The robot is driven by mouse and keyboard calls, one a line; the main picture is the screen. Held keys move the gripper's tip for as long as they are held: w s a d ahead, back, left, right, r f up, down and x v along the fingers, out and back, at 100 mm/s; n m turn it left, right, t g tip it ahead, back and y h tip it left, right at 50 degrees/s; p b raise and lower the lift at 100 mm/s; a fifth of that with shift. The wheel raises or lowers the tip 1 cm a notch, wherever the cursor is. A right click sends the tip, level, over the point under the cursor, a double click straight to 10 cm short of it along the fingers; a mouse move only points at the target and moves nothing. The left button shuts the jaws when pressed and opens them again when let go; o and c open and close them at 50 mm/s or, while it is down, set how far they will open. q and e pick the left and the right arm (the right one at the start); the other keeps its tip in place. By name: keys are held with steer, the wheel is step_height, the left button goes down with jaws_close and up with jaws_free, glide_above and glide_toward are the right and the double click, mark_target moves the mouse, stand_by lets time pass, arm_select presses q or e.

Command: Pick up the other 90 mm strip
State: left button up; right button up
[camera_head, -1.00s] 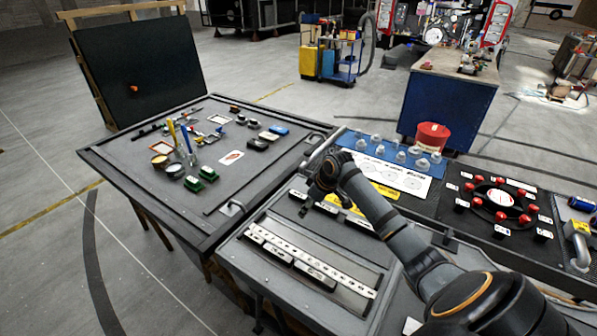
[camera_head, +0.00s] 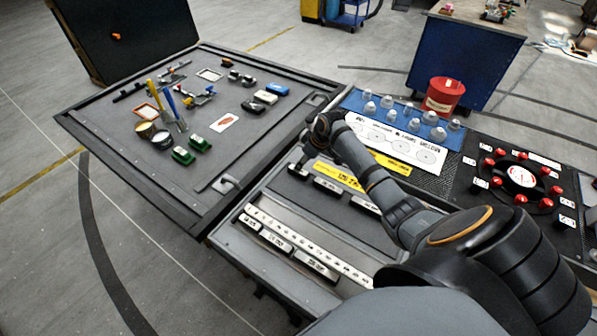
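Short dark strips with pale labels lie in the tray in front of me: one row holds strips at its left end (camera_head: 297,172), middle (camera_head: 327,185) and right (camera_head: 365,203). Nearer, beside a long white marked bar (camera_head: 300,240), lie more labelled strips (camera_head: 250,222), (camera_head: 277,240), (camera_head: 315,265). The labels are too small to read, so I cannot tell which is the 90 mm one. My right gripper (camera_head: 322,128) is above the tray's far left edge, past the upper row. Its fingers are dark and partly hidden, and I see nothing clearly held. My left gripper is not in view.
A yellow label (camera_head: 338,177) lies behind the upper strips. A blue mat (camera_head: 400,108) with clear domes, a red pot (camera_head: 444,96) and a dark panel with red knobs (camera_head: 520,178) are to the right. A dark table (camera_head: 110,165) with small tools adjoins at left.

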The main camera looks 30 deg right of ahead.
mark_target(303, 175)
steer(key=shift+a+f+p, duration=0.2)
steer(key=shift+f+p, duration=0.1)
steer(key=shift+f, duration=0.2)
steer(key=shift+a+f+p, duration=0.15)
steer(key=shift+f+p, duration=0.15)
steer(key=shift+f, duration=0.15)
steer(key=x, duration=0.2)
steer(key=shift+w+f, duration=0.15)
steer(key=shift+f, duration=0.1)
steer(key=shift+w+f, duration=0.15)
steer(key=shift+f, duration=0.05)
steer(key=shift+r, duration=0.1)
steer(key=c, duration=0.5)
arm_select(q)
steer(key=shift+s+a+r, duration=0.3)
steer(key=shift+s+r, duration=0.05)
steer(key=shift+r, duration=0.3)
arm_select(e)
jaws_close()
